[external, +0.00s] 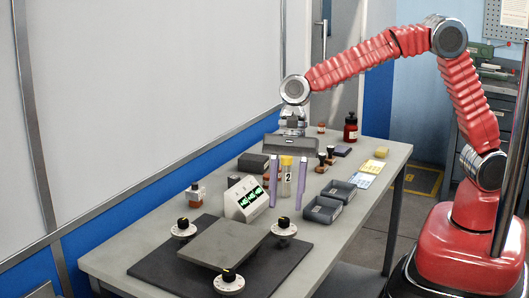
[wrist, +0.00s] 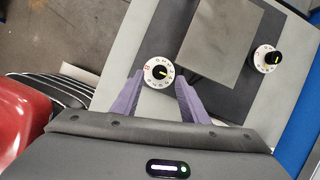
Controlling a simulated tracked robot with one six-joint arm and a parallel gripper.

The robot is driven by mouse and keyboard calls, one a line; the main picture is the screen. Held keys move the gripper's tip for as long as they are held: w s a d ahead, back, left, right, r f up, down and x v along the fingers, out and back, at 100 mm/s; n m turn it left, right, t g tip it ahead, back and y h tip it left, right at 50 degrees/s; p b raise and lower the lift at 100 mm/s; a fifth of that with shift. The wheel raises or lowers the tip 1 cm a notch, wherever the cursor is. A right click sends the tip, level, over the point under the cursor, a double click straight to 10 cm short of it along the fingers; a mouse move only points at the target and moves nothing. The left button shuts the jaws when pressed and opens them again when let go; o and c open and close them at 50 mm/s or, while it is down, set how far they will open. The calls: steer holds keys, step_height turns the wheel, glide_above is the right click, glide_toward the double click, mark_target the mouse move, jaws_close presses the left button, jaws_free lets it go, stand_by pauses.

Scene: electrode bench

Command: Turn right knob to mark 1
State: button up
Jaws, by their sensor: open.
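The right knob (external: 284,223) is black on a round white dial, beside the dark grey plate (external: 225,243). In the wrist view this knob (wrist: 160,72) shows between my fingertips, with its yellow pointer line toward the right and a red mark on the dial's left side. The dial figures are too small to read. My gripper (external: 286,206) points down with its purple fingers apart and empty. In the wrist view the fingers (wrist: 159,78) lie on either side of the dial; I cannot tell their height above it or any contact.
Two similar knobs stand at the left (external: 183,227) and front (external: 229,278) of the plate. A display with green traces (external: 246,199) and a yellow-capped vial marked 2 (external: 287,182) stand near my fingers. Grey bins (external: 322,210) lie to the right. The front mat (external: 150,265) has bare room.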

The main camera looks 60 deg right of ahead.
mark_target(284, 218)
steer(key=shift+x, duration=1.9)
steer(key=shift+c, duration=0.2)
jaws_close()
